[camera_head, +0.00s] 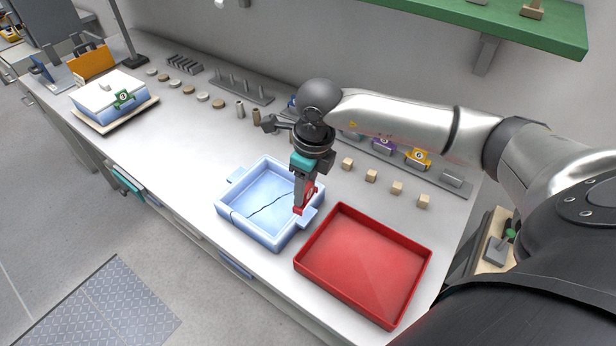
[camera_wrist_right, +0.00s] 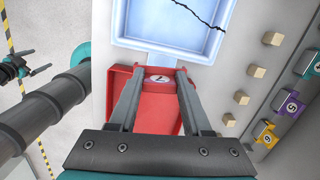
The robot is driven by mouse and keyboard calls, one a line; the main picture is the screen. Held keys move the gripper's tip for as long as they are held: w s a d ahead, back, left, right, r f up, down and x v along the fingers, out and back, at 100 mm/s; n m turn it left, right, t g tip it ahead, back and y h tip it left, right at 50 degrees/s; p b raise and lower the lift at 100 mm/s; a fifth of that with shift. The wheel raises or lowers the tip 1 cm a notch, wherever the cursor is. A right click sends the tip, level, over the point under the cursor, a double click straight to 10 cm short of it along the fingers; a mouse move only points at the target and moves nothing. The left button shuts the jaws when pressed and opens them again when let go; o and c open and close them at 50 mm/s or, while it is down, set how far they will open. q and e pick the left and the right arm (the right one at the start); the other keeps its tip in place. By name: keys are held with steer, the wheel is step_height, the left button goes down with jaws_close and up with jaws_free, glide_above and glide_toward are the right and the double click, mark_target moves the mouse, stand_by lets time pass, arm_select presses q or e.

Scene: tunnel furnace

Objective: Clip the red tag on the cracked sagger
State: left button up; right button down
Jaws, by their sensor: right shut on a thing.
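The cracked sagger (camera_head: 231,214) is a pale blue square tray with side lugs and a dark jagged crack across its floor. It also shows at the top of the right wrist view (camera_wrist_right: 122,38). My right gripper (camera_head: 304,202) is shut on the red tag (camera_head: 309,193), which points down at the sagger's right-hand lug. In the right wrist view the tag's pale round label (camera_wrist_right: 158,79) shows between the fingertips, just off the sagger's wall. I cannot tell whether the tag touches the lug. Part of my left gripper (camera_wrist_right: 24,68) shows at the left of the right wrist view; its jaws are unclear.
A red tray (camera_head: 352,307) stands empty right of the sagger. Small wooden blocks (camera_head: 371,176) and a rack of coloured tags, including a yellow one (camera_head: 418,158), lie behind. A lidded sagger with a green tag (camera_head: 124,99) stands far left. The bench left of the cracked sagger is clear.

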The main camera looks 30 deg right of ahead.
mark_target(308, 196)
steer(key=shift+d+f+m, duration=0.1)
steer(key=shift+d+m, duration=0.2)
steer(key=shift+m, duration=0.3)
steer(key=shift+f, duration=0.2)
steer(key=shift+f+b, duration=0.9)
steer(key=shift+f, duration=0.45)
steer(key=shift+f+b, duration=0.95)
steer(key=shift+b, duration=0.05)
steer(key=shift+f+b, duration=0.85)
steer(key=shift+f, duration=0.15)
steer(key=shift+c, duration=1.3)
jaws_free()
